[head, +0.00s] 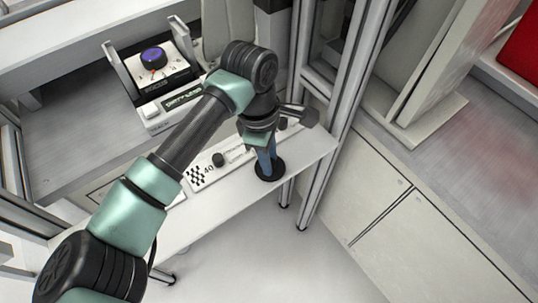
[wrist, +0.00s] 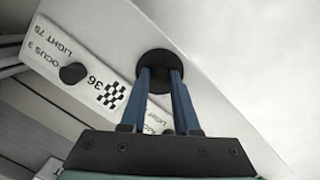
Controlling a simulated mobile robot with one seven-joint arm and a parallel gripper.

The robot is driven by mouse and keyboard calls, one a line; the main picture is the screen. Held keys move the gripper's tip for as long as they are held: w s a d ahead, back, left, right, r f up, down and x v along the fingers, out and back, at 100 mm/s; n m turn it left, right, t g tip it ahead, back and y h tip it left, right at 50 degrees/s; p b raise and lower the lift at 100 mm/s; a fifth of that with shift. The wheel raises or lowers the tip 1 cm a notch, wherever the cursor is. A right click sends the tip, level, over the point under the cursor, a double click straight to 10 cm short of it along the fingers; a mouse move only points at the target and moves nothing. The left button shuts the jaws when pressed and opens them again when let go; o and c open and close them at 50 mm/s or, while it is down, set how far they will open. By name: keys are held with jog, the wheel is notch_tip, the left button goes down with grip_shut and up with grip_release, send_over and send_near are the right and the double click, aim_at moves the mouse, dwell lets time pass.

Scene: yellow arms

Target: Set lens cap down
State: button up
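The lens cap (head: 270,175) is a flat black disc at the tips of my gripper's blue fingers, over the white shelf near its front edge. In the wrist view the lens cap (wrist: 162,56) is centred at the fingertips, which overlap its face. My gripper (head: 266,163) points down. I cannot tell whether the cap touches the shelf.
The white shelf (head: 215,205) carries a marked strip with a checker patch (wrist: 112,95) and a black knob (wrist: 73,73). A device with a purple dial (head: 153,57) stands behind. A metal frame post (head: 330,130) rises to the right. Bare shelf lies left of the cap.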

jog(key=o, duration=0.4)
jog(key=r, duration=0.4)
jog(key=a+r, duration=0.1)
jog(key=r, duration=0.7)
jog(key=shift+w+a+r+p, duration=0.15)
jog(key=shift+w+a+p, duration=0.05)
jog(key=shift+p, duration=0.15)
jog(key=shift+d, duration=0.1)
